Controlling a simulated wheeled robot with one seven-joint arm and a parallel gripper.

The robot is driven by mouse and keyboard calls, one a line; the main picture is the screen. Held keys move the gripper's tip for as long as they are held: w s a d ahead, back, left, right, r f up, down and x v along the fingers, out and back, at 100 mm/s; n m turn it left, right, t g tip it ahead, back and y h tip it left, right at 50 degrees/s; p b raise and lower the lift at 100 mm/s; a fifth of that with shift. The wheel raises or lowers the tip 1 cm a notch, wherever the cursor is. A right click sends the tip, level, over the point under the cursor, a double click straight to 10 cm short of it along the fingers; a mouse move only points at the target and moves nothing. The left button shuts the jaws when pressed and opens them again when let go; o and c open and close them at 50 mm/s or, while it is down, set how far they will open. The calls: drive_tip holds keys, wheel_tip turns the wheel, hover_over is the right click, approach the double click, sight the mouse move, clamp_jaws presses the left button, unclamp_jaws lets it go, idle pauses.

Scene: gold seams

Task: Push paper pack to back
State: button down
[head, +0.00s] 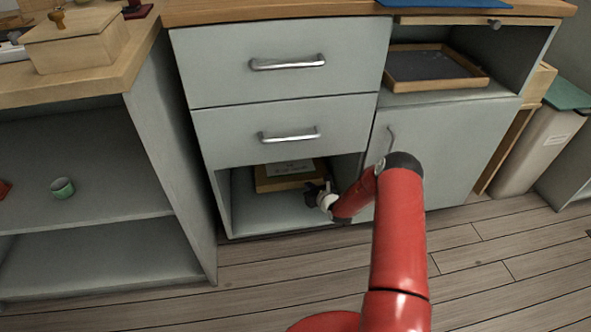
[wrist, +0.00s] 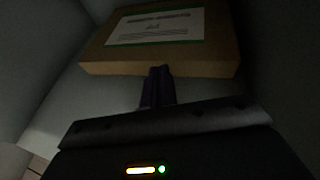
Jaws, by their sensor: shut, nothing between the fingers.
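The paper pack (head: 283,181) is a flat tan-yellow pack with a pale label on top. It lies in the open bottom compartment (head: 262,218) of the grey drawer cabinet. In the wrist view the pack (wrist: 215,55) shows its brown front edge and a white label with a green line. My gripper (head: 318,190) is inside the compartment at the pack's front right. In the wrist view my gripper (wrist: 160,72) is shut and empty, with its fingertips at the pack's front edge. I cannot tell whether they touch it.
Two closed drawers (head: 285,62) sit above the compartment. A closed door (head: 440,150) is to its right and a cabinet side wall to its left. The compartment floor in front of the pack is bare. A small green cup (head: 62,188) stands on the left shelf.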

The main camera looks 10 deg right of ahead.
sight(298, 175)
drive_tip(key=w+a, duration=0.1)
drive_tip(key=w, duration=0.2)
drive_tip(key=w+a+b, duration=0.1)
drive_tip(key=w, duration=0.2)
drive_tip(key=w+a+b, duration=0.1)
drive_tip(key=w, duration=0.2)
drive_tip(key=shift+w+f, duration=0.1)
drive_tip(key=shift+w, duration=0.25)
drive_tip(key=shift+w+f, duration=0.15)
drive_tip(key=shift+f, duration=0.15)
drive_tip(key=shift+f+b, duration=0.3)
drive_tip(key=shift+b, duration=0.15)
drive_tip(key=shift+f, duration=0.1)
